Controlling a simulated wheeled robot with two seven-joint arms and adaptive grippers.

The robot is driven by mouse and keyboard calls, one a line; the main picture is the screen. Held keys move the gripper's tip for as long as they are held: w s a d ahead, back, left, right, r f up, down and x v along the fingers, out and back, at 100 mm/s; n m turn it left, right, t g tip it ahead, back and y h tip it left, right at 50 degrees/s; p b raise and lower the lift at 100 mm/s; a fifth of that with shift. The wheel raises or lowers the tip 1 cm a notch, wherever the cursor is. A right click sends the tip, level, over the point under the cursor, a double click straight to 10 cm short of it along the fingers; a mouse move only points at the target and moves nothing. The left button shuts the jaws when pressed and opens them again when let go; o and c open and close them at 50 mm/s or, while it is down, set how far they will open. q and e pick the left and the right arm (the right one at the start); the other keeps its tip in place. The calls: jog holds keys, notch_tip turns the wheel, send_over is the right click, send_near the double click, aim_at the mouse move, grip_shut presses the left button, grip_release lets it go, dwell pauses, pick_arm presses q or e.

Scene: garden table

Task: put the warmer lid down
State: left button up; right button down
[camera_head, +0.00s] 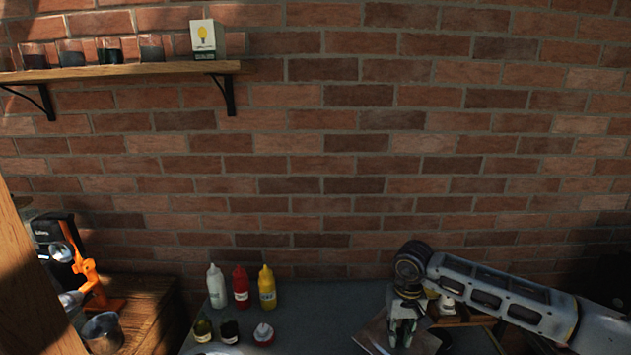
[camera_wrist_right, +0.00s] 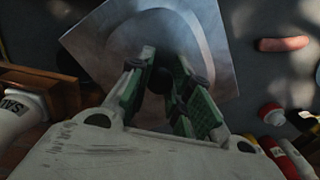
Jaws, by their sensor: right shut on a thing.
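The warmer lid is a square grey metal plate with a rounded raised middle. In the right wrist view the lid (camera_wrist_right: 215,35) spreads out beyond my fingers, turned at an angle. In the head view the lid (camera_head: 372,337) shows at the bottom edge, partly hidden by my gripper and cut off by the frame. My right gripper (camera_head: 403,335) points down over it. In the wrist view my right gripper (camera_wrist_right: 165,80) has its green fingers closed around a dark knob at the lid's middle. I cannot tell whether the lid touches the table. My left gripper is out of view.
White, red and yellow bottles (camera_head: 240,287) stand on the grey table (camera_head: 325,300), with small jars (camera_head: 203,329) in front. A sausage (camera_wrist_right: 284,44) lies beside the lid. A salt container (camera_wrist_right: 18,115) and wooden holder (camera_wrist_right: 60,90) are close on the other side. The table's middle looks clear.

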aim_at(400, 341)
jog(key=shift+d+r, duration=0.1)
jog(key=shift+d, duration=0.15)
jog(key=shift+n, duration=0.3)
jog(key=shift+f, duration=0.25)
jog(key=shift+f+b, duration=1.85)
jog(key=shift+f, duration=0.25)
jog(key=shift+d+r, duration=0.1)
